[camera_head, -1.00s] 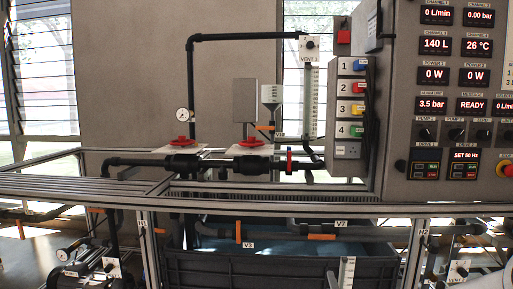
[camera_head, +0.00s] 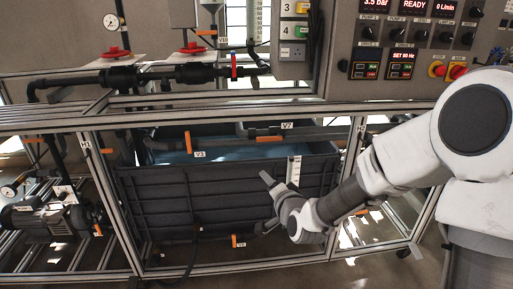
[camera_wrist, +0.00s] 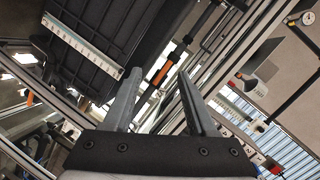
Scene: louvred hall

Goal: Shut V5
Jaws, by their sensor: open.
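I cannot read a V5 label in these frames. An orange valve handle (camera_head: 233,240) points up low on the front of the dark tank, with a small label too blurred to read. My gripper (camera_head: 266,180) is in front of the tank, below the horizontal handle at the V7 label (camera_head: 268,139). In the wrist view my gripper (camera_wrist: 158,88) is open and empty, its two grey fingers apart. An orange handle (camera_wrist: 160,73) appears beyond the gap between the fingertips, apart from them; its label is hidden.
The V3 handle (camera_head: 187,142) stands upright on the pipe above the tank (camera_head: 215,200). A white scale strip (camera_head: 294,170) is close beside my gripper. Aluminium frame posts flank the tank. A pump (camera_head: 45,218) sits at lower left, a control panel (camera_head: 405,40) at upper right.

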